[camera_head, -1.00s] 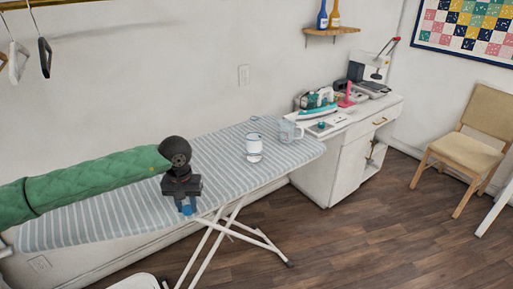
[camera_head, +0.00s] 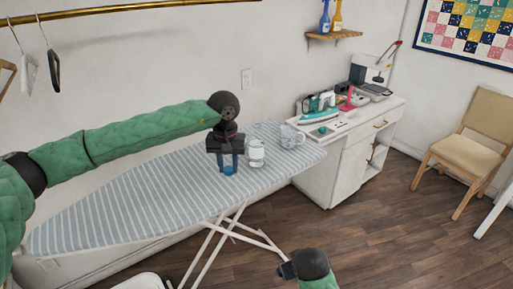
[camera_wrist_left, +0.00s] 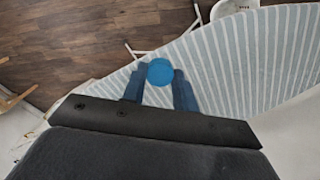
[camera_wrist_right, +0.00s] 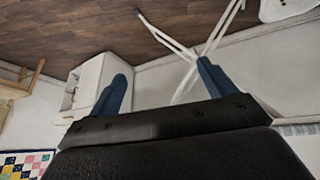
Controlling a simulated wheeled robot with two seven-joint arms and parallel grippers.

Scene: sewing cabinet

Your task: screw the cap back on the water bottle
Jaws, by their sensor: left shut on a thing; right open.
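A clear and whitish bottle (camera_head: 256,155) stands upright on the striped ironing board (camera_head: 150,200). My left gripper (camera_head: 228,166) is just left of it in the head view, pointing down. It is shut on a round blue cap, which shows between the fingertips in the left wrist view (camera_wrist_left: 160,72). In the head view, the gap between the cap and the board is hard to judge. My right gripper (camera_head: 286,270) is open and empty, out over the floor in front of the board. Its two spread fingers show in the right wrist view (camera_wrist_right: 162,75).
A clear pitcher (camera_head: 291,137) stands just right of the bottle, near the board's end. Beyond it is a white cabinet (camera_head: 330,175) with an iron (camera_head: 320,115) and sewing things on top. The left part of the board is clear.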

